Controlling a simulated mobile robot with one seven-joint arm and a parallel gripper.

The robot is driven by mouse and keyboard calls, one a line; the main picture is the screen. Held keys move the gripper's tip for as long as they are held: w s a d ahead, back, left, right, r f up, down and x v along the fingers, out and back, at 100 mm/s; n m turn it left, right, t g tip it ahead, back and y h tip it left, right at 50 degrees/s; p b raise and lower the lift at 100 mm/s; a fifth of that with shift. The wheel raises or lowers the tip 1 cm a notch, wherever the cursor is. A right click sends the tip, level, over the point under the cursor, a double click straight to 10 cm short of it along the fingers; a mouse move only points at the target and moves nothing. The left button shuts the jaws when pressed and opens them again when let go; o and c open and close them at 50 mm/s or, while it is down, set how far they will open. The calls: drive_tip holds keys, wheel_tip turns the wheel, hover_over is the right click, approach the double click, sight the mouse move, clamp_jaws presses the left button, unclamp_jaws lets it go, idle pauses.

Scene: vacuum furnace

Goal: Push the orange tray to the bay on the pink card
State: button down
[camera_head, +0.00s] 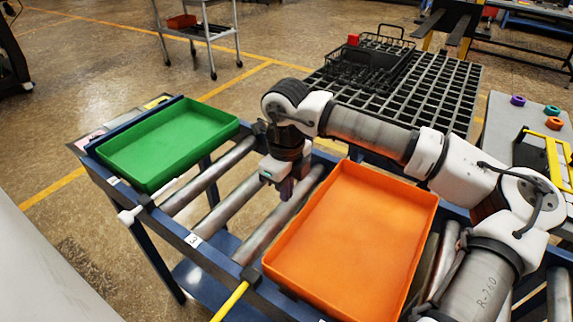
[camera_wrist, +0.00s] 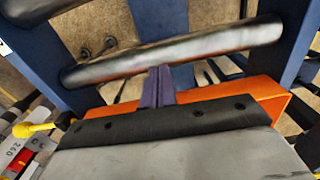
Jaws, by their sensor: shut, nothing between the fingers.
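The orange tray (camera_head: 352,240) is empty and lies on the roller table, right of my gripper. My gripper (camera_head: 285,192) is shut and empty, pointing down over the bare rollers just left of the tray's far left corner. In the wrist view its dark fingers (camera_wrist: 158,86) are together, with part of the orange tray (camera_wrist: 268,98) showing behind them. I cannot tell whether they touch the tray. A small pinkish card (camera_head: 93,137) shows at the table's left end, partly hidden; I cannot read it.
A green tray (camera_head: 165,145) sits on the table's left end. Bare rollers (camera_head: 222,208) lie between the trays. A white-handled rod (camera_head: 150,203) and a yellow rod (camera_head: 232,300) stick out at the front. A black grid table (camera_head: 435,90) with a wire basket stands behind.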

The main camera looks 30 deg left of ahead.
drive_tip(key=d+p, duration=0.1)
drive_tip(key=d, duration=0.3)
drive_tip(key=shift+s, duration=0.15)
drive_tip(key=shift+d, duration=0.1)
